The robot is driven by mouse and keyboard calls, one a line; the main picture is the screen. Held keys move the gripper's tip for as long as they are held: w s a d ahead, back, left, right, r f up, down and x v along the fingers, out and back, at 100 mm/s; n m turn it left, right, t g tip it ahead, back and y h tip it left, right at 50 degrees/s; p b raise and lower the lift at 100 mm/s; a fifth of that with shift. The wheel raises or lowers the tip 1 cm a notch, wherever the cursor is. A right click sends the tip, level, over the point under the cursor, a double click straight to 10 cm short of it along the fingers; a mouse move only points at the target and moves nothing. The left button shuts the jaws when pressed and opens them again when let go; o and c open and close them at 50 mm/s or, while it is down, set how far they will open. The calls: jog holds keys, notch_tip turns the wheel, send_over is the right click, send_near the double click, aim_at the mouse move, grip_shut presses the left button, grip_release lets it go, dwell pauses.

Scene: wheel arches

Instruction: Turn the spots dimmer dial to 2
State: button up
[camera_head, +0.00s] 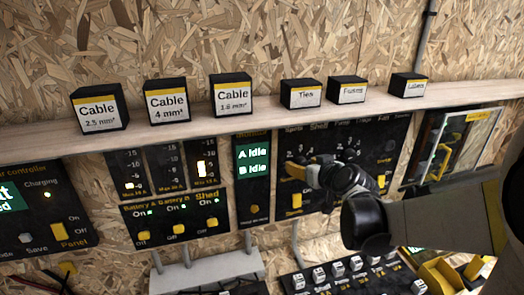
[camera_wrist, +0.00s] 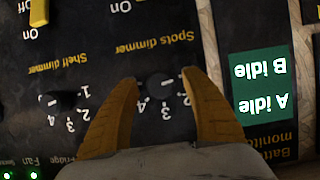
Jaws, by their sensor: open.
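The spots dimmer dial (camera_wrist: 160,87) is a dark round knob on the black panel, under the yellow words "Spots dimmer", which read upside down in the wrist view. White numbers stand around it, some hidden by my fingers. I cannot tell where its pointer stands. My gripper (camera_wrist: 161,76) has its two yellow fingers apart, one on each side of the dial. I cannot tell whether they touch it. In the head view my gripper (camera_head: 302,172) is at the left part of the panel (camera_head: 345,138), and it hides the dial there.
The shelf dimmer dial (camera_wrist: 58,100) is beside the spots dial. A green display (camera_wrist: 262,85) reading "A idle" and "B idle" is on the other side. A wooden shelf (camera_head: 270,110) with several labelled boxes runs above the panels. A row of switches (camera_head: 350,268) lies below.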

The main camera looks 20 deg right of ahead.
jog(key=shift+w+f, duration=0.15)
jog(key=shift+w, duration=0.2)
jog(key=c, duration=1.2)
jog(key=shift+m, duration=0.3)
jog(key=m+y+b, duration=0.1)
jog(key=m+y, duration=0.1)
jog(key=m, duration=0.1)
jog(key=shift+y, duration=0.3)
jog(key=m+y+b, duration=0.1)
jog(key=m, duration=0.2)
jog(key=shift+t+y+b, duration=0.35)
jog(key=shift+t+y, duration=0.05)
